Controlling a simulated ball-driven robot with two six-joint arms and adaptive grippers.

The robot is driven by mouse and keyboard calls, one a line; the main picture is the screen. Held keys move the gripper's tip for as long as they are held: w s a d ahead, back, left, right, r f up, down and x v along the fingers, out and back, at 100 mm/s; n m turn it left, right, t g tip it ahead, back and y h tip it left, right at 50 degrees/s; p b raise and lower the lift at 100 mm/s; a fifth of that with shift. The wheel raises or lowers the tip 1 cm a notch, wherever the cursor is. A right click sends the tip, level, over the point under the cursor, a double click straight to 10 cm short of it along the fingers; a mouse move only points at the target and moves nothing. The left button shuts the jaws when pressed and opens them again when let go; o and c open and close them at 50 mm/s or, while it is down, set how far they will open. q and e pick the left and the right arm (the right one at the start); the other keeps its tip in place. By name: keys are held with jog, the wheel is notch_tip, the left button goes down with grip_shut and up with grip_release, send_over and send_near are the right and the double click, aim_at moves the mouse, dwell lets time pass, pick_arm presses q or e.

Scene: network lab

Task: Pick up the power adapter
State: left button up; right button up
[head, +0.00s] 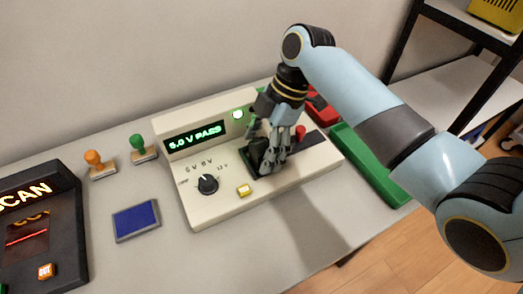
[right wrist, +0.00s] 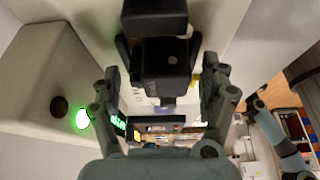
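The power adapter (head: 257,152) is a small black block on the top of the cream tester (head: 215,207), partly hidden by my right gripper (head: 270,160). The tester's display reads "5.0 V PASS" in green and its green lamp is lit. In the right wrist view the black adapter (right wrist: 165,68) lies between the fingers of my right gripper (right wrist: 162,80). The fingers are spread, with a visible gap on each side of the adapter. My left gripper is in neither view.
A green tray (head: 370,165) and a red tray (head: 322,110) are right of the tester. Two stamps, orange (head: 97,160) and green (head: 140,146), a blue pad (head: 136,221) and a dark scan station (head: 40,225) are on the left. Bare table lies in front.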

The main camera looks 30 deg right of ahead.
jog(key=c, duration=1.2)
